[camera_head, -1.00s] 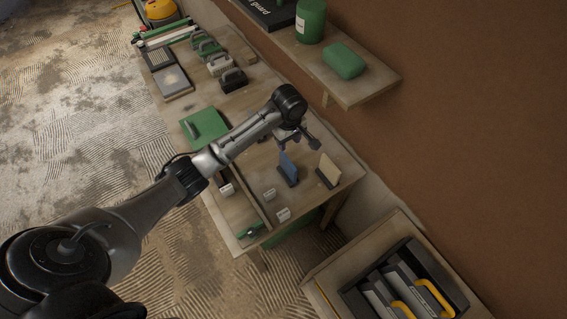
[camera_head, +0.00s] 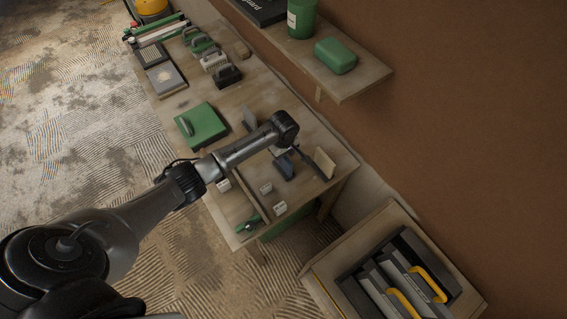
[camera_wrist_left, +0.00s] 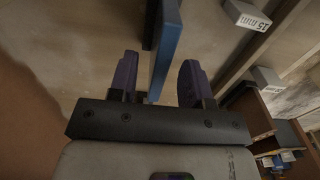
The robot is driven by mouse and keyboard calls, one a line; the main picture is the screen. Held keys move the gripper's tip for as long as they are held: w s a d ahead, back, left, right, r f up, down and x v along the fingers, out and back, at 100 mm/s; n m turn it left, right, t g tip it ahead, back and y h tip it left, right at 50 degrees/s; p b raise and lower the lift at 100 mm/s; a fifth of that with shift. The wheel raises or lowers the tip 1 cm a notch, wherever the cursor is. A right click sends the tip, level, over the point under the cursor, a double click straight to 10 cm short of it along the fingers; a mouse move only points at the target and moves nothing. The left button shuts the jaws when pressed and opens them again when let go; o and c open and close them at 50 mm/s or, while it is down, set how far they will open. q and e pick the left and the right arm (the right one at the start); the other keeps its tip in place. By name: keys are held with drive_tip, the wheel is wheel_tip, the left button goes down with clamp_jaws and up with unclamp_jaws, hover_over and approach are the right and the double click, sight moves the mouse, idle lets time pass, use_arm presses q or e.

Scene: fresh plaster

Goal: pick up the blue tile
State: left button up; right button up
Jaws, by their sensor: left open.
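The blue tile (camera_head: 286,169) stands on edge in a dark holder on the workbench, partly hidden by my left arm in the head view. In the left wrist view the blue tile (camera_wrist_left: 167,48) shows edge-on, reaching down between the two purple fingers. My left gripper (camera_head: 297,150) is just above the tile in the head view. It is open, with a finger on either side of the tile and visible gaps in the left wrist view (camera_wrist_left: 157,72). My right gripper is not in view.
A cream tile (camera_head: 325,161) stands close on the right, and a grey tile (camera_head: 249,117) stands behind my arm. Small white blocks (camera_head: 280,208) sit near the bench's front end. A shelf (camera_head: 352,86) overhangs the bench's wall side.

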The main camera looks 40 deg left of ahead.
use_arm(q)
drive_tip(key=shift+f, duration=0.5)
drive_tip(key=shift+c, duration=0.3)
clamp_jaws()
